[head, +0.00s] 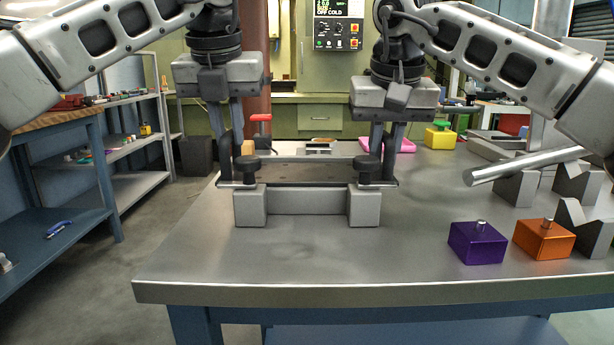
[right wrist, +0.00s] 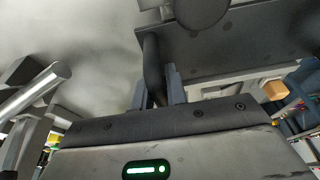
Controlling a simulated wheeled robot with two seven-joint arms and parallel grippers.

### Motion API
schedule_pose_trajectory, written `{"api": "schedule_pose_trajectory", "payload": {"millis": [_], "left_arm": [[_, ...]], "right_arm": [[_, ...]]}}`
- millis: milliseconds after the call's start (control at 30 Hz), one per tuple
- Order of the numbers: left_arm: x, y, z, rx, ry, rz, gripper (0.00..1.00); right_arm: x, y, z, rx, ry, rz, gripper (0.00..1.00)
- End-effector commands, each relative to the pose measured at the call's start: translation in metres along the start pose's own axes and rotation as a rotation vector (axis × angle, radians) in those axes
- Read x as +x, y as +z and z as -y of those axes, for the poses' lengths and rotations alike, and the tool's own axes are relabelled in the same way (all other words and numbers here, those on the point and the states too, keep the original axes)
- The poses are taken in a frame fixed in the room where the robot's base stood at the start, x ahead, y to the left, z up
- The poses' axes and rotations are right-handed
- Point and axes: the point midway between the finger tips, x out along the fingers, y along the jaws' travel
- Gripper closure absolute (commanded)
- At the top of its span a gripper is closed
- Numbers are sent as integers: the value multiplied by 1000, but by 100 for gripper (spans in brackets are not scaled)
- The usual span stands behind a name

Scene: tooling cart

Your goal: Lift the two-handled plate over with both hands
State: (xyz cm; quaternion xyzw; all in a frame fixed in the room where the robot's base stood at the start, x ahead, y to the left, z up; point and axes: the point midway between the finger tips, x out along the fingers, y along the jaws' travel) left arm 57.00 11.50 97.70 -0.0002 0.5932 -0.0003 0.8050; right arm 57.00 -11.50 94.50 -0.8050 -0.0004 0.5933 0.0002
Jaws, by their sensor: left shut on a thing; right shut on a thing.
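The two-handled plate (head: 310,175) is a dark flat plate with a black round knob near each end in the head view. It looks level and sits at the top of a grey block with two raised ends (head: 307,201); I cannot tell whether they touch. My left gripper (head: 230,152) is shut on the plate's left handle. My right gripper (head: 383,150) is shut on the right handle. In the right wrist view the plate's dark underside or face (right wrist: 235,40) fills the top, and the fingers (right wrist: 157,92) flank a dark handle bar.
On the steel table (head: 330,262), a purple block (head: 477,243) and an orange block (head: 543,239) stand at the right front. A grey round bar (head: 520,166) rests near V-blocks (head: 516,188). A yellow block (head: 439,137) and a pink one (head: 393,146) are behind. The front middle is clear.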

Motion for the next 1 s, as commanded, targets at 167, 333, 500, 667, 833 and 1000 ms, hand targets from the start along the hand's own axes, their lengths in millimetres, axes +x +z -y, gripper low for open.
{"api": "schedule_pose_trajectory", "payload": {"millis": [167,333,500,667,833,1000], "left_arm": [[-1,0,1,1,-3,2,100],[-1,0,1,1,-2,1,100],[-1,0,0,1,-1,0,60],[4,-2,0,4,8,-9,60],[3,-1,0,2,6,-7,60],[2,-1,0,1,3,-4,47]], "right_arm": [[-1,0,0,1,-2,-2,100],[-1,0,0,1,-1,-1,100],[-1,0,0,1,-1,0,100],[0,0,0,0,-1,0,83],[0,0,0,1,-1,0,60],[5,2,-1,-3,9,10,46]]}}
